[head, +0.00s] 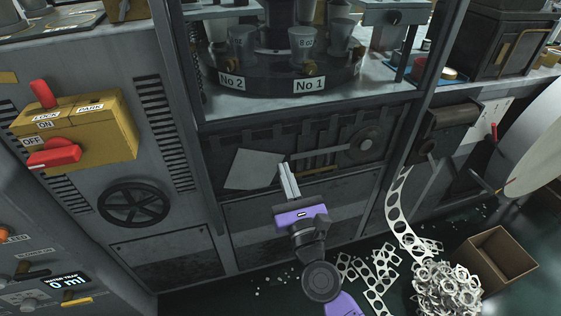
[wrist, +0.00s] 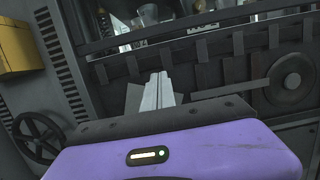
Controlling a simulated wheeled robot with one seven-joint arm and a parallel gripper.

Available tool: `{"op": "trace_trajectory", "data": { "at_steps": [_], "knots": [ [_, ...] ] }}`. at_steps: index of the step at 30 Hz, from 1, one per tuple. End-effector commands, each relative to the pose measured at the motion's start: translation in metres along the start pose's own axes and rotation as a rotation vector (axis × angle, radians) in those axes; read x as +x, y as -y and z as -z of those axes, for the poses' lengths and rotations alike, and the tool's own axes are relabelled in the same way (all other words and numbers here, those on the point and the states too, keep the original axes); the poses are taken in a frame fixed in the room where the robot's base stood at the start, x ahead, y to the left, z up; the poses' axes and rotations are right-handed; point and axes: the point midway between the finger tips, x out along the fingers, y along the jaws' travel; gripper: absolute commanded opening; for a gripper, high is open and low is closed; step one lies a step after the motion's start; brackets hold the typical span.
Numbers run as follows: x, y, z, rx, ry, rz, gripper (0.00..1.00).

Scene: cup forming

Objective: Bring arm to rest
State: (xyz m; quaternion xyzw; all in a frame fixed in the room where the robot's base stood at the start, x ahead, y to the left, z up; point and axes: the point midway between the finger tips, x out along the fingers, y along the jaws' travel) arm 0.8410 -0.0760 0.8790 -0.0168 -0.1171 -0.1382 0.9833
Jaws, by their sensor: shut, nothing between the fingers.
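My gripper (head: 287,180) is purple with pale fingers and shows in the middle of the head view, in front of the machine's lower front. Its fingers are shut together with nothing between them, pointing up and forward. In the wrist view the closed fingers (wrist: 157,92) stand above the purple housing. A grey plate (head: 252,170) on the machine front lies just behind and left of the fingers. I cannot tell the exact gap. My arm runs down from the gripper to the bottom of the view.
A yellow switch box (head: 112,137) with red levers and a black handwheel (head: 133,202) are at left. The turntable (head: 265,88) with cups is above. A perforated strip (head: 399,208) hangs right over scrap rings (head: 446,288), beside an open cardboard box (head: 497,257).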

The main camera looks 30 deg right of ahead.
Motion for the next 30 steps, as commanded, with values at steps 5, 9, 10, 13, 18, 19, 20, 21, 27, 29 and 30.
{"op": "trace_trajectory", "data": {
  "at_steps": [5,9,10,13,18,19,20,21,27,29,30],
  "knots": [
    [-0.007,0.0,0.0,0.0,0.0,-0.001,0.0],
    [-0.007,0.0,0.0,-0.01,0.0,-0.001,0.0],
    [-0.007,0.0,0.0,-0.022,0.0,-0.001,0.0],
    [-0.007,-0.001,-0.001,-0.125,0.002,-0.005,0.0],
    [-0.013,-0.007,-0.029,-0.606,0.071,-0.016,0.0],
    [-0.021,-0.007,-0.033,-0.718,0.08,-0.019,0.0],
    [-0.028,-0.007,-0.036,-0.831,0.088,-0.022,0.0],
    [-0.04,-0.007,-0.04,-0.984,0.097,-0.028,0.0],
    [-0.117,-0.004,-0.052,-1.751,0.136,-0.095,0.0],
    [-0.14,-0.003,-0.056,-1.948,0.151,-0.125,0.0],
    [-0.155,-0.002,-0.058,-2.072,0.164,-0.148,0.0]
  ]
}}
